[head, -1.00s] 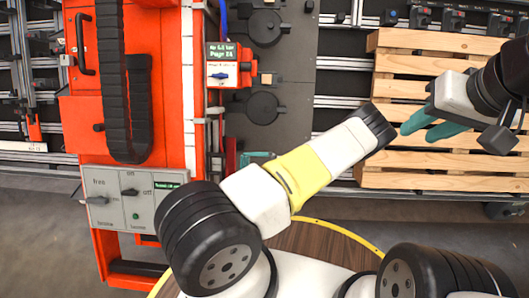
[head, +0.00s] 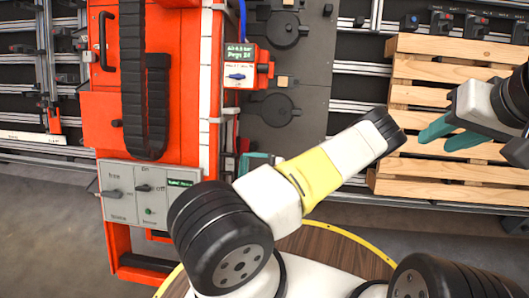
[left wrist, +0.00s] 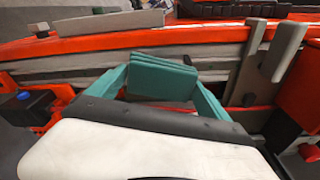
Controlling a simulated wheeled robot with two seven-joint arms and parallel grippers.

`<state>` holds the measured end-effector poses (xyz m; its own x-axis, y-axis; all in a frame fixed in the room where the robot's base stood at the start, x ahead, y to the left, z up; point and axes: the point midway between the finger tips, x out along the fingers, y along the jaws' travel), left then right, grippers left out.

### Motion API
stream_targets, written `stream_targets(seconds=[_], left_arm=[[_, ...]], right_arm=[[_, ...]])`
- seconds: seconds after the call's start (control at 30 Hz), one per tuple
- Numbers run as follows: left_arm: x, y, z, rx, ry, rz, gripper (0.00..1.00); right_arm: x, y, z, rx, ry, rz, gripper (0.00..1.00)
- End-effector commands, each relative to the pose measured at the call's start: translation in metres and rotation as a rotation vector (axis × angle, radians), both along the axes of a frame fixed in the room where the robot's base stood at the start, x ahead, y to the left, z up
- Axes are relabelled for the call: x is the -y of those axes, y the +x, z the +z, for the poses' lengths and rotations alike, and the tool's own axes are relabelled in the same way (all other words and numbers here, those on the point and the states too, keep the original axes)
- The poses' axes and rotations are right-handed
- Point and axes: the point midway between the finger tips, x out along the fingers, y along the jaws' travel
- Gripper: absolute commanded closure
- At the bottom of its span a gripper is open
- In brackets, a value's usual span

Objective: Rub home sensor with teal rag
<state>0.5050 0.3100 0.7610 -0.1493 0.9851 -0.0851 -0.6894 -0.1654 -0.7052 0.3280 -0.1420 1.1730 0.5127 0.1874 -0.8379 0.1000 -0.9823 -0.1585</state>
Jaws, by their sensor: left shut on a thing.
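The teal rag (left wrist: 160,78) is a folded block between the two teal fingers of my left gripper (left wrist: 163,92) in the left wrist view. The gripper is shut on it, in front of a red beam with grey strips. In the head view only a teal part of my left gripper (head: 256,161) shows, beside the orange gantry and mostly behind my white and yellow arm. I cannot pick out the home sensor for certain.
The orange gantry (head: 180,100) carries a grey switch panel (head: 125,210) and a small display box (head: 240,74). A wooden pallet (head: 430,60) stands upright at the right. Grey brackets (left wrist: 280,50) stick up from the beam in the left wrist view. A round wooden top (head: 330,245) lies below my arm.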

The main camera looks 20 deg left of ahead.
Motion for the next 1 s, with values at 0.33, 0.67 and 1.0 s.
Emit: stream_targets(seconds=[0.33, 0.67, 1.0], left_arm=[[-0.002, 0.000, 0.000, 0.000, 0.000, 0.000, 0.42], [-0.008, -0.002, 0.000, 0.000, 0.001, 0.000, 0.42], [-0.015, -0.003, 0.000, 0.000, 0.001, -0.001, 0.42]], right_arm=[[0.000, 0.000, 0.000, 0.000, 0.000, 0.000, 0.65], [0.000, 0.000, 0.000, 0.000, 0.000, 0.000, 0.65], [0.000, 0.000, 0.000, 0.000, 0.000, 0.000, 0.65]])
